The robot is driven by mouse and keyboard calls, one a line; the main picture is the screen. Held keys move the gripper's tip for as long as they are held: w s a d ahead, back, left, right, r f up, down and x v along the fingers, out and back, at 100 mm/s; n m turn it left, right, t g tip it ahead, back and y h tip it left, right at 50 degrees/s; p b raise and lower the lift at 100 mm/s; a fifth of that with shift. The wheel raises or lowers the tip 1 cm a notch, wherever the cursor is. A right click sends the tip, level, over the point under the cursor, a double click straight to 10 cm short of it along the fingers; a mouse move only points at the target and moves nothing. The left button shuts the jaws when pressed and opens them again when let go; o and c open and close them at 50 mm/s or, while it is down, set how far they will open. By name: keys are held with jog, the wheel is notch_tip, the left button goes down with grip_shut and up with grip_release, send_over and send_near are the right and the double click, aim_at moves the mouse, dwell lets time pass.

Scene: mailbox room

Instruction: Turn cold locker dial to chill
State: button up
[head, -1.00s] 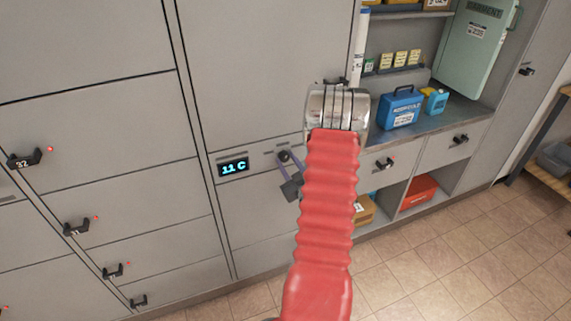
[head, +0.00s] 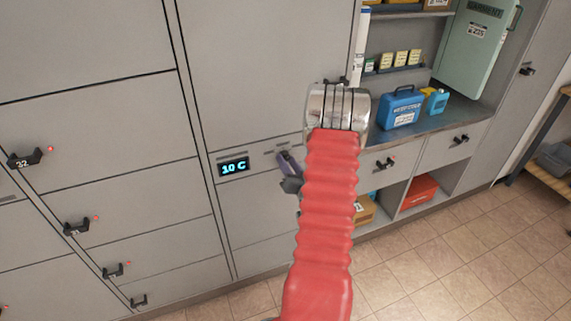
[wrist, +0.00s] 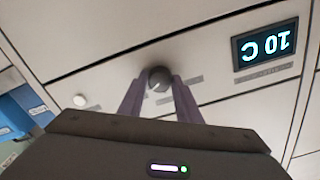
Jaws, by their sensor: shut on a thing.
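The cold locker's dark round dial (wrist: 160,78) shows in the wrist view, between the two purple-grey fingers of my gripper (wrist: 160,92). The fingers are shut on it from both sides. In the head view my gripper (head: 287,165) is at the locker's control strip, partly hidden by my red arm, and it covers the dial. The display (head: 233,167) left of the dial reads 10 C in cyan. It also shows upside down in the wrist view (wrist: 265,47). The locker door (head: 265,70) above is closed. The dial's markings are too small to read.
Grey lockers with dark handles (head: 76,228) and red lights fill the left. On the right, a counter (head: 425,125) holds a blue box (head: 398,108), with a red box (head: 420,189) below. The tiled floor (head: 450,260) in front is clear.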

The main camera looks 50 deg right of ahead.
jog(key=shift+a+m, duration=0.1)
jog(key=shift+m, duration=0.3)
jog(key=shift+c, duration=0.2)
jog(key=o, duration=1.1)
jog(key=shift+c, duration=0.2)
jog(key=v, duration=1.3)
jog(key=shift+s, duration=0.3)
jog(key=shift+a, duration=0.1)
